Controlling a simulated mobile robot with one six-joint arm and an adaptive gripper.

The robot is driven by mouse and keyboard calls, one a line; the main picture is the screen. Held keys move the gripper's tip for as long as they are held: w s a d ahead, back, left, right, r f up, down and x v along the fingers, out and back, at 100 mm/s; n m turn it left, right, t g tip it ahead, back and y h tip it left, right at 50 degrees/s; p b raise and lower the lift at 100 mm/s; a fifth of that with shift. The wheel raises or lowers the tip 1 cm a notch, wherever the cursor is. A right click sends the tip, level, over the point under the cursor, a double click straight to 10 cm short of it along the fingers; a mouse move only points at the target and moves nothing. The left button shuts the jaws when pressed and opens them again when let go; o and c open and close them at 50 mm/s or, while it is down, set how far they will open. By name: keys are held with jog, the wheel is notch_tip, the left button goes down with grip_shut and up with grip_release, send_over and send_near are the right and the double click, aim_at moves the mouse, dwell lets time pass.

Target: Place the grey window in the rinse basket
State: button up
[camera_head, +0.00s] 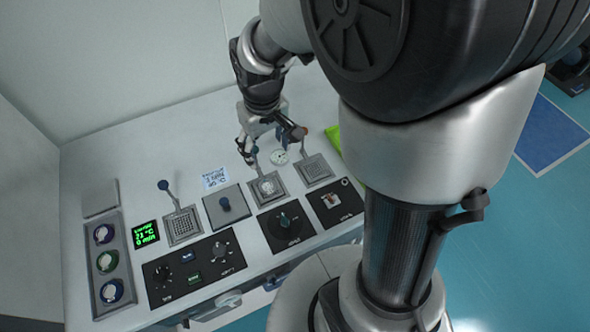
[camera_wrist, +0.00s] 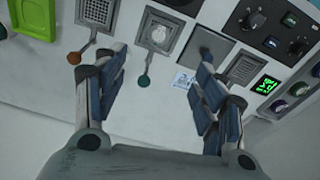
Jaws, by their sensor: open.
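Three square mesh baskets with handles sit in the bench. One basket (camera_head: 183,226) has a blue-knobbed handle, the middle basket (camera_head: 268,187) holds a pale round disc, and another basket (camera_head: 313,168) looks empty. The disc (camera_wrist: 158,35) also shows in the wrist view. I cannot tell if it is the grey window, nor which basket is for rinsing.
Dial panels (camera_head: 193,268) line the front. A small round dial-like piece (camera_head: 279,157) lies near my gripper. A green tray (camera_wrist: 35,20) stands beyond the baskets. A label (camera_head: 215,178) lies at the back.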

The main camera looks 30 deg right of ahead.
jog(key=s+r+t, duration=0.1)
jog(key=s+r, duration=0.5)
jog(key=s, duration=0.2)
jog(key=s+r+m+t, duration=0.1)
jog(key=s+r+t, duration=0.1)
jog(key=s+r, duration=0.4)
jog(key=s, duration=0.3)
jog(key=shift+s+r+m, duration=0.3)
